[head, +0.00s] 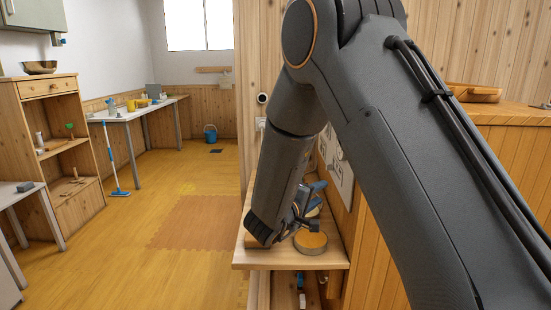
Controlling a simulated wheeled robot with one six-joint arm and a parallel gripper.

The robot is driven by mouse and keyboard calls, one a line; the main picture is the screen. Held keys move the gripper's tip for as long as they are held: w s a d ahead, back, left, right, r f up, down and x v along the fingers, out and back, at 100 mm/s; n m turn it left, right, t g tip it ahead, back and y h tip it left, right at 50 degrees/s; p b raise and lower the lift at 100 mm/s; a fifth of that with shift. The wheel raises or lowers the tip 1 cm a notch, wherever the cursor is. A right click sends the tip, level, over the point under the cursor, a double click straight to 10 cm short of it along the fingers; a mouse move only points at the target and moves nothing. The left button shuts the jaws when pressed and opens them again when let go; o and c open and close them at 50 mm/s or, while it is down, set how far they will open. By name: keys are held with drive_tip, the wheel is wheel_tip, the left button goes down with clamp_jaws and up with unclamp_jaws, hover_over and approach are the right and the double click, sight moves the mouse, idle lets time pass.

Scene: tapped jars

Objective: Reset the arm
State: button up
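My arm reaches from the right edge, bends at the top of the head view and points down to a small wooden shelf (270,256). My gripper (303,226) is at the lower end, just above the shelf top. It is small and partly hidden by my own wrist, so its opening does not show clearly. A round jar or lid with an orange-brown top (310,241) stands on the shelf right by the gripper. Blue parts (316,188) show behind the gripper; I cannot tell what they belong to.
A wooden wall is right behind the shelf, and a wooden counter (510,113) with a wooden bowl (474,93) stands at right. Small items lie on the lower shelf (301,290). Open floor (140,215) lies left, with a mop (114,160), wooden cabinet (62,190) and far table (140,112).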

drive_tip(key=s+d+f+m+g+y+p, duration=0.1)
drive_tip(key=s+d+m+g+y, duration=0.1)
drive_tip(key=s, duration=1)
drive_tip(key=s+d+f+m+g+y+p, duration=0.1)
drive_tip(key=s+d+m+g+y, duration=0.1)
drive_tip(key=s+g, duration=0.4)
drive_tip(key=s+d+f+m+g+y+p, duration=0.1)
drive_tip(key=s+m+g+y, duration=0.3)
drive_tip(key=s, duration=1.3)
drive_tip(key=shift+s+d+m+g+y, duration=0.35)
drive_tip(key=shift+d+g+y, duration=0.25)
drive_tip(key=shift+d+y, duration=0.35)
